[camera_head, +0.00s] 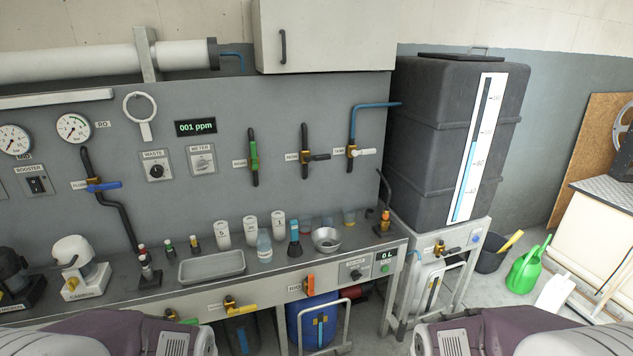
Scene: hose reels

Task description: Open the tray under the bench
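The grey bench (375,246) runs along the wall from the left to the middle. Below its top I see a dark container (242,335), a blue drum (318,325) in a pale tube frame, and a dark red object (362,291) partly in shadow. I cannot make out a tray under the bench; my arm links cover much of the lower picture. A shallow metal tray (211,266) lies on top of the bench. Only purple and grey links of my two arms show at the bottom left and bottom right. Neither gripper is in view.
A big black tank (432,140) stands on a white frame right of the bench. Bottles, cups and a steel bowl (326,239) crowd the bench top. A green watering can (525,270) is on the floor at right.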

